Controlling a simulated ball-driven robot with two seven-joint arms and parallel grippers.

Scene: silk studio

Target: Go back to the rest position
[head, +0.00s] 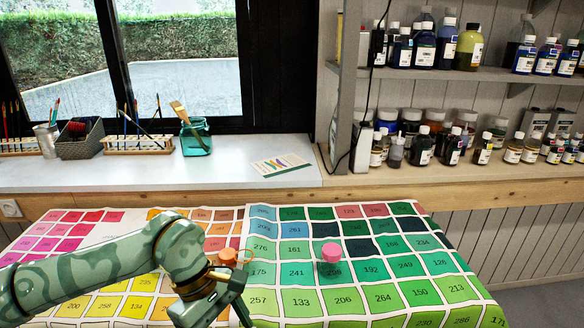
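My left arm reaches in from the left edge, low over the colour-chart cloth (350,295). Its gripper (222,312) is near the bottom edge, with the fingers pointing down and partly cut off or hidden. I cannot tell whether it is open or shut, and I see nothing clearly held in it. A small orange object (228,256) shows just behind the wrist, partly hidden by it. A pink rounded object (331,252) with a dark green lower part stands on the cloth to the right of the gripper, apart from it. My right gripper is not in view.
The cloth's right side is clear. Behind it, a windowsill (225,177) holds brush racks (137,143), a grey basket (80,142), a teal jar (195,138) and a flat card (281,165). Shelves (480,74) with several bottles stand at back right.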

